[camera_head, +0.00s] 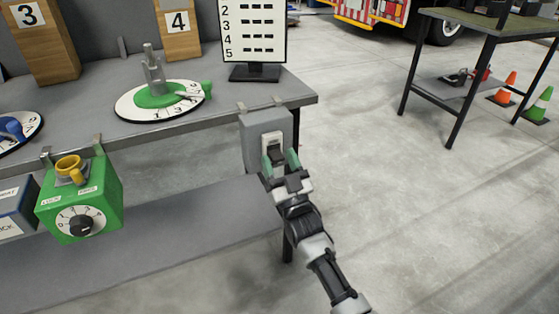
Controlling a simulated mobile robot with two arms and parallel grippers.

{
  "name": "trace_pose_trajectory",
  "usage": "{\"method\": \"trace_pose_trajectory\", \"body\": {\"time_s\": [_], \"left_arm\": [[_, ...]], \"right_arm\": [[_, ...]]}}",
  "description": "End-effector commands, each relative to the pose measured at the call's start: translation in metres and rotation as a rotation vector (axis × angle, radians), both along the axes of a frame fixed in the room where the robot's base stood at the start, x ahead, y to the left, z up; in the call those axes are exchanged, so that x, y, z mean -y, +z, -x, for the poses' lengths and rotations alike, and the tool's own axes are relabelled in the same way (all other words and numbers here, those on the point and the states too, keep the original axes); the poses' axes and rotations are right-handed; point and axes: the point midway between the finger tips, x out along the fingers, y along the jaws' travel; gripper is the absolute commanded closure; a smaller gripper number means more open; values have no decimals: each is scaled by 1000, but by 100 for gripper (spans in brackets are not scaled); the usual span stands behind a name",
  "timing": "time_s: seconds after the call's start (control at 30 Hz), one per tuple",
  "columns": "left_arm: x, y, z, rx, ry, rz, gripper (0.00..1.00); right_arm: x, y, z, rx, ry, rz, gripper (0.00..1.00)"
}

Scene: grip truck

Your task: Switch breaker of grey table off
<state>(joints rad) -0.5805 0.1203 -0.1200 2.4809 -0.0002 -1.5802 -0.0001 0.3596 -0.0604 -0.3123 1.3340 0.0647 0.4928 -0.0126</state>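The grey table (225,109) fills the left of the head view. A grey breaker box (252,128) hangs on its front edge near the right corner. The box has a light plate with a dark switch (276,152) on it. My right gripper (281,160) is at the front of the breaker, with its green-tipped fingers apart on either side of the switch. Whether the fingers touch the switch I cannot tell. The lower part of the box is partly hidden by the gripper. My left gripper is not in view.
A green box with a dial (95,205) hangs on the table edge, beside a blue box (12,215). A green dial with a lever (160,97) and a monitor (254,30) stand on top. Another table (470,30) and cones (507,88) are at right. The floor between is clear.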

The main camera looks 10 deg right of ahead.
Motion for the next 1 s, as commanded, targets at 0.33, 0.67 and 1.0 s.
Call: {"method": "trace_pose_trajectory", "body": {"time_s": [0.33,0.67,1.0], "left_arm": [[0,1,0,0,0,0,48],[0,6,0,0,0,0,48],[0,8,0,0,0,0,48]], "right_arm": [[1,-1,3,2,0,-1,43],[16,-37,49,-3,0,1,43],[27,-60,82,2,0,-1,43]]}}
